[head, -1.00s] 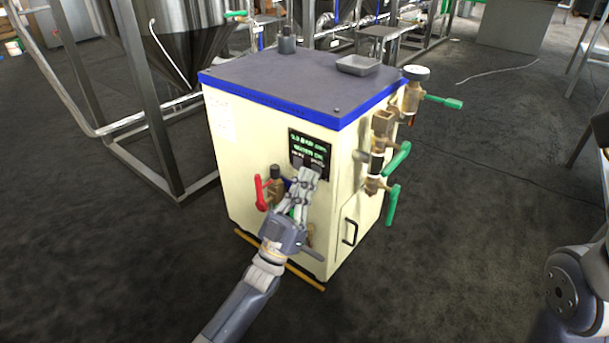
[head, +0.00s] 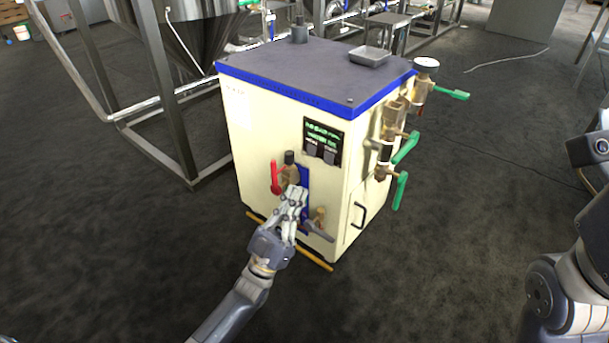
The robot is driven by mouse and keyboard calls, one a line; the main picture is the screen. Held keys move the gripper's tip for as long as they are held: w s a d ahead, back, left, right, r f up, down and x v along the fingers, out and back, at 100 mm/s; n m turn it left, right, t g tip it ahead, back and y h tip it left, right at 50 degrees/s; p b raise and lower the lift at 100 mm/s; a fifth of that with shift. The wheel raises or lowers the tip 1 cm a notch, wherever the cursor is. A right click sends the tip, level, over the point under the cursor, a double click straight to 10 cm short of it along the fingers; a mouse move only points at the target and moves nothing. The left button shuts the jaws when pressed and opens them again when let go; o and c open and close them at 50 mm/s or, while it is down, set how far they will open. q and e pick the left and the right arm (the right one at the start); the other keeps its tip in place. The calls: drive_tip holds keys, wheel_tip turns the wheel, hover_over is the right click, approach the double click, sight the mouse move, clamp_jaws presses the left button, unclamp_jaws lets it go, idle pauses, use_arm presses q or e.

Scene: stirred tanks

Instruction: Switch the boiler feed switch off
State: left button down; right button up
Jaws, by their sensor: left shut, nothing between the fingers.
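The boiler is a cream cabinet (head: 262,140) with a grey top and a blue band. On its front, a black panel (head: 336,129) shows green text over two dark switches, a left one (head: 311,148) and a right one (head: 329,156). Their small labels are too blurred to read, so I cannot tell which is the feed switch or its position. My left gripper (head: 296,192) is shut and empty, below and left of the switches and apart from them. It partly hides a blue strip and fittings behind it. My right gripper's fingers are not in view.
A red-handled valve (head: 276,178) is close beside my left fingers. Green-handled valves (head: 401,190) stick out on the boiler's right side. A small grey tray (head: 369,55) lies on top. A steel tank frame (head: 165,95) stands behind left. The dark floor in front is clear.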

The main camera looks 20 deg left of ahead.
use_arm(q)
drive_tip(key=shift+s+r+p+v, duration=0.1)
drive_tip(key=shift+p+v, duration=0.1)
drive_tip(key=shift+v, duration=0.8)
drive_tip(key=shift+s+r+p+v, duration=0.15)
drive_tip(key=shift+v, duration=0.85)
drive_tip(key=shift+a, duration=0.1)
